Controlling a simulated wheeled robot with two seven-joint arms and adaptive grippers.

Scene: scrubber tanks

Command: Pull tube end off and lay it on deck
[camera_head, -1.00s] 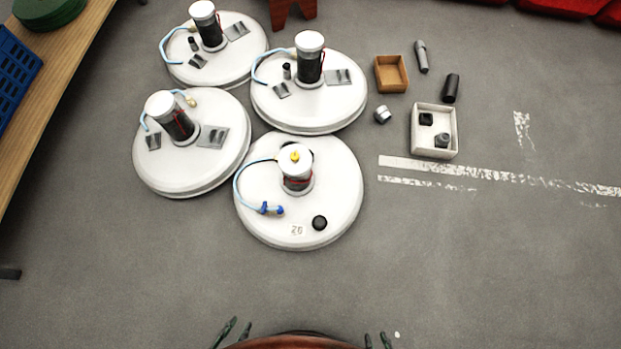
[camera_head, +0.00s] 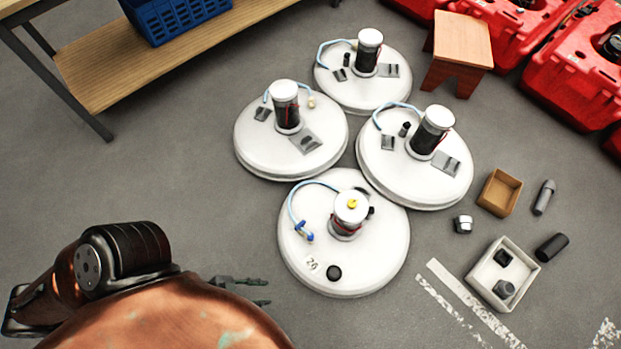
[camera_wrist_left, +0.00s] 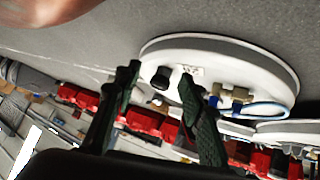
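The nearest round white tank lid (camera_head: 385,265) carries a "26" label, a black knob (camera_head: 334,273) and a dark canister with a white, yellow-centred top (camera_head: 351,207). A light blue tube (camera_head: 293,201) arcs from the canister side to a blue fitting (camera_head: 304,231) on the deck's left. In the left wrist view the tube (camera_wrist_left: 262,110) curves beside blue and brass-coloured fittings (camera_wrist_left: 238,95). My left gripper (camera_head: 266,292) is left of this lid, apart from it and empty. Its fingers (camera_wrist_left: 160,75) are spread in the wrist view. My right gripper is not seen.
Three similar lids (camera_head: 290,150) stand behind. A grey tray (camera_head: 475,278), a wooden box (camera_head: 499,193) and loose dark parts (camera_head: 551,247) lie to the right. A wooden stool (camera_head: 460,50) and red cases (camera_head: 580,80) are at back right. Floor between bench (camera_head: 150,65) and lids is clear.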

